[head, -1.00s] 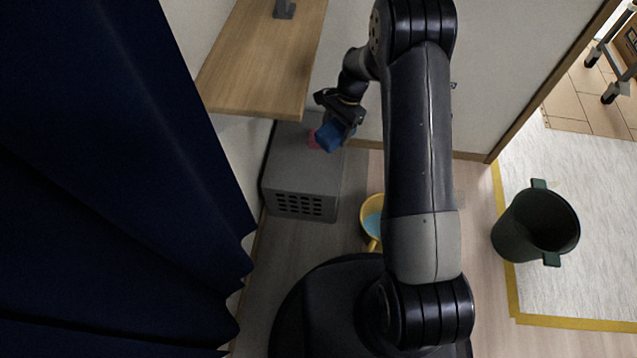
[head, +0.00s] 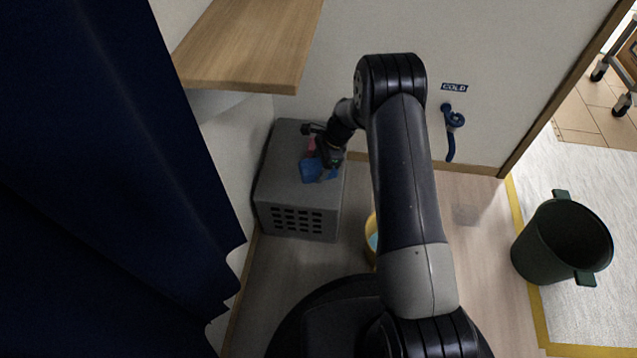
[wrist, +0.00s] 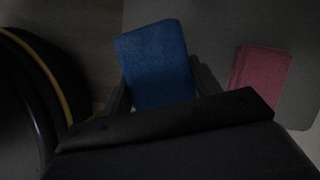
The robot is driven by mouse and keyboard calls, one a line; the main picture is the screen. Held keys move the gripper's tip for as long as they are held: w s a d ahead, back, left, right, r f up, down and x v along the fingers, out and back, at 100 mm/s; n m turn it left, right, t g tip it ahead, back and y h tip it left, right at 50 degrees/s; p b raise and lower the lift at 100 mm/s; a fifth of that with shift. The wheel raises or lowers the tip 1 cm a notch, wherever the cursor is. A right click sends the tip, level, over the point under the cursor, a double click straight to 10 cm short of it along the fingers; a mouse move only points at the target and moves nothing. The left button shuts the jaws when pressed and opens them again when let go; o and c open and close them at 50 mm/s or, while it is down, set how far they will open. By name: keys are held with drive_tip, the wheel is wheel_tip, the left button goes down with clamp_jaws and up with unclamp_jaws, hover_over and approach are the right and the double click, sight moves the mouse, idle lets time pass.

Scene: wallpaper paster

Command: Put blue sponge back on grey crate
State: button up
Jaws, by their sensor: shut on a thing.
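The blue sponge (head: 312,170) is at the end of my gripper (head: 328,160) in the head view, over the top of the grey crate (head: 281,178). In the wrist view the blue sponge (wrist: 157,62) is held between my gripper's fingers (wrist: 160,98), which are shut on it. The grey crate's top (wrist: 222,35) shows behind it. I cannot tell whether the sponge touches the crate. A pink block (wrist: 259,74) lies on the crate to the right of the sponge in the wrist view; a sliver of it (head: 311,146) shows in the head view.
A wooden shelf (head: 245,45) overhangs the back left, close to the crate. A yellow bucket (head: 370,240) is partly hidden by my arm. A blue tap (head: 453,118) is on the wall. A dark green bucket (head: 560,240) stands right. A dark curtain (head: 90,190) fills the left.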

wheel_tip(320, 180, down, 6)
drive_tip(key=shift+r+b, duration=0.1)
drive_tip(key=shift+b, duration=1)
drive_tip(key=o, duration=1)
drive_tip(key=shift+f, duration=0.2)
drive_tip(key=shift+r, duration=0.3)
drive_tip(key=p+v, duration=0.5)
drive_tip(key=v, duration=0.6)
drive_tip(key=shift+d+r, duration=0.2)
drive_tip(key=shift+r, duration=0.15)
